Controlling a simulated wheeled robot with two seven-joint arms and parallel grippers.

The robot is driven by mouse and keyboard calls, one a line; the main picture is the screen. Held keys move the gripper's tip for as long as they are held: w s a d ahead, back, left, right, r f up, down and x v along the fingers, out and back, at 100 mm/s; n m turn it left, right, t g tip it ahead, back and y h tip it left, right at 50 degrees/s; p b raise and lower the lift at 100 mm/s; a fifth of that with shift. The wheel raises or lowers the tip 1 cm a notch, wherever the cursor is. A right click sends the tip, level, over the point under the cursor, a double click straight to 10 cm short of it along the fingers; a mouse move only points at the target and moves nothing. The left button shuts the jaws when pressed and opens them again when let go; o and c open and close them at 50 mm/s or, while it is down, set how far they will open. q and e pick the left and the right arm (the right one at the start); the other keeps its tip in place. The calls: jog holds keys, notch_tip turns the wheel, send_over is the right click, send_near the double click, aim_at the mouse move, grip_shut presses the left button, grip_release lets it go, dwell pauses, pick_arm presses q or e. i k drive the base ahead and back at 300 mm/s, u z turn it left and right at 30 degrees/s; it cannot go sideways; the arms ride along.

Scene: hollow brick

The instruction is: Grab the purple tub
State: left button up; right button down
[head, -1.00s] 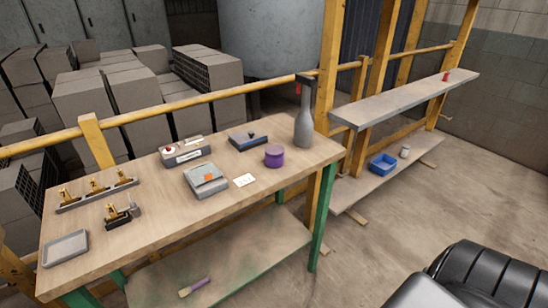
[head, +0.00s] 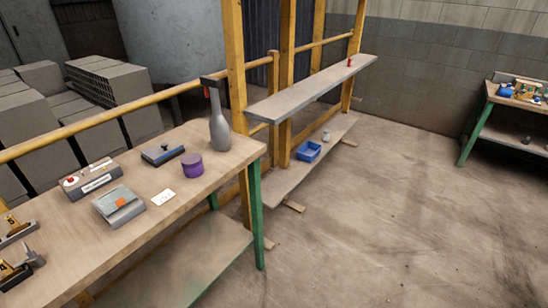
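The purple tub (head: 192,165) is a short round container with a lid. It stands upright on the wooden workbench (head: 165,226), near the bench's right end. A grey bottle-shaped object (head: 220,130) stands behind it to the right, and a white card (head: 163,197) lies in front of it to the left. Nothing covers the tub. Neither of my grippers shows in the head view.
A grey box with an orange label (head: 119,203), a device with a red button (head: 88,179) and a dark flat device (head: 162,152) share the bench. A shelf unit (head: 310,90) holds a blue bin (head: 309,151). Open floor (head: 380,220) lies right; another bench (head: 478,128) stands far right.

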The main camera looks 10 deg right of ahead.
aim_at(191, 163)
jog(key=z, duration=1.15)
jog(key=i, duration=3.4)
jog(key=u, duration=3.45)
